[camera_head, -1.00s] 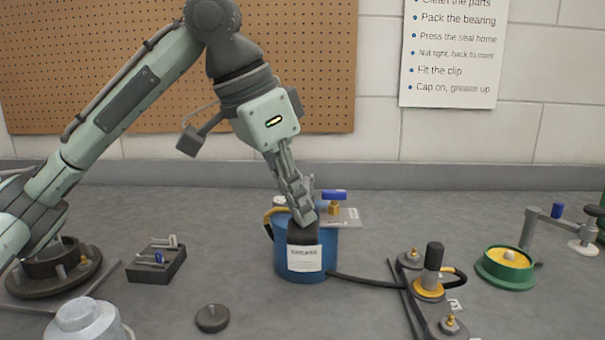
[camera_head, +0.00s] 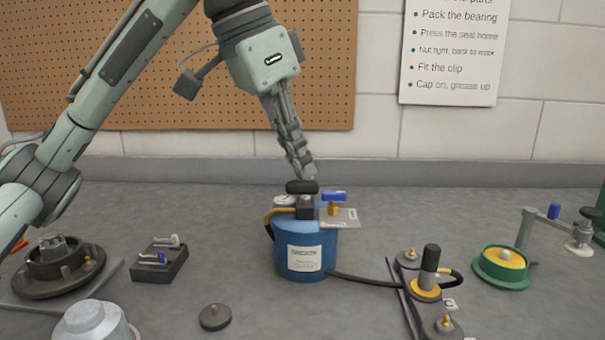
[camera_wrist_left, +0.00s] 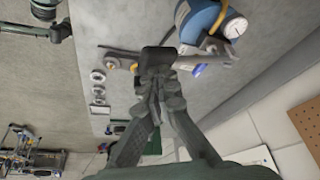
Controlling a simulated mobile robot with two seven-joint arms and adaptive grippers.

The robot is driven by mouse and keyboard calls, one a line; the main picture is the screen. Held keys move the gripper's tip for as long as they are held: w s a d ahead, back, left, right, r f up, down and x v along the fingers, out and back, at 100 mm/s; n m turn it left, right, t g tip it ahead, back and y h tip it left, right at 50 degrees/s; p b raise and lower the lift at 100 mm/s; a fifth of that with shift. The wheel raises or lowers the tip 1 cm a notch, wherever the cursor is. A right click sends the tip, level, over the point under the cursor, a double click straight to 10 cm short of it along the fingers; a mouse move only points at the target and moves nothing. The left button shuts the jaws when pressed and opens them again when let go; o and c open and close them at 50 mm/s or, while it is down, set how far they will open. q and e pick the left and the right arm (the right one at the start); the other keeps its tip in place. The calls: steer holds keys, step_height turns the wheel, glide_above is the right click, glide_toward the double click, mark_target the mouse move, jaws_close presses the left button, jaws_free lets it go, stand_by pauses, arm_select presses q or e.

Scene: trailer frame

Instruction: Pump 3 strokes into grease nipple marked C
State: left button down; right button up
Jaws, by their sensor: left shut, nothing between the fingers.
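A blue grease pump can (camera_head: 302,250) with a white label stands mid-bench. Its black handle knob (camera_head: 302,187) is raised above the can top. The knob also shows in the left wrist view (camera_wrist_left: 158,60), just beyond the fingertips. My left gripper (camera_head: 304,172) is shut and empty, fingers pointing down, right at the knob; I cannot tell whether they touch. A black hose runs from the can to a dark coupler (camera_head: 431,259) standing over the middle of a nipple strip (camera_head: 411,298). Brass-tipped nipples show behind (camera_head: 411,255) and in front (camera_head: 447,322). A small tag (camera_head: 450,304) is too small to read surely.
A blue-handled valve (camera_head: 334,200) sits beside the knob. A green and yellow dish (camera_head: 503,267) is right, a dark block (camera_head: 157,264) and hub (camera_head: 53,262) are left. A grey can (camera_head: 90,322) and dark disc (camera_head: 214,317) lie in front. The back wall is near.

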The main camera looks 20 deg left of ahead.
arm_select(q)
steer(key=shift+w+a+r, duration=0.1)
steer(key=shift+w+r, duration=0.05)
steer(key=shift+r, duration=2.35)
